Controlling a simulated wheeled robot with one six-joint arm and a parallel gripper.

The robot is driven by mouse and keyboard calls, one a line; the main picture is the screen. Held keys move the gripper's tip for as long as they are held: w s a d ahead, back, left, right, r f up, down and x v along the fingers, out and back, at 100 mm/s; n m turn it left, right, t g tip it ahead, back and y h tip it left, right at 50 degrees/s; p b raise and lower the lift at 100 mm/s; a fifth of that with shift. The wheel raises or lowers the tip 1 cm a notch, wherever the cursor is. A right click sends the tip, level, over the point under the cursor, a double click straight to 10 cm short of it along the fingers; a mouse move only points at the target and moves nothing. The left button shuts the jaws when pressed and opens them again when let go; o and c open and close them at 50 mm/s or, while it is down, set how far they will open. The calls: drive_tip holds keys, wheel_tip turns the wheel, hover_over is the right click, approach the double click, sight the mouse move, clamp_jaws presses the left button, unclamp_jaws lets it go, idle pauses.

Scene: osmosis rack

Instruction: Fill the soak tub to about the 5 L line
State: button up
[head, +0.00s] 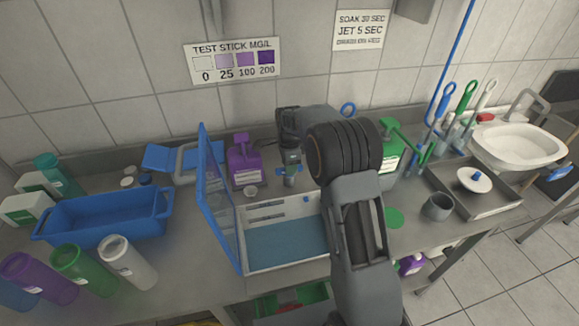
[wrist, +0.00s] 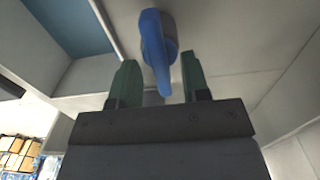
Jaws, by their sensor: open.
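A blue rectangular tub (head: 165,214), which looks like the soak tub, stands on the counter at the left in the head view. No 5 L line can be made out on it, and its water level cannot be told. My gripper (head: 291,180) points down by the back of an open white case (head: 285,262) with a blue floor. In the wrist view my gripper (wrist: 160,82) has its green fingers apart, on either side of a blue lever (wrist: 155,45). Contact between fingers and lever cannot be told. A small blue part (head: 305,199) shows on the case in the head view.
A blue-framed clear lid (head: 212,195) stands up left of the case. A purple jug (head: 244,160) is behind. Several coloured bottles (head: 75,262) stand front left. A white basin (head: 520,145), grey tray (head: 470,190) and grey cup (head: 437,207) are at the right.

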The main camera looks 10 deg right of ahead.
drive_tip(key=shift+f, duration=0.65)
drive_tip(key=c, duration=0.5)
drive_tip(key=m, duration=0.5)
drive_tip(key=shift+b, duration=0.4)
drive_tip(key=shift+c, duration=0.2)
drive_tip(key=o, duration=0.5)
drive_tip(key=shift+o, duration=0.2)
drive_tip(key=shift+r, duration=0.1)
wheel_tip(320, 180, up, 14)
drive_tip(key=shift+b, duration=0.4)
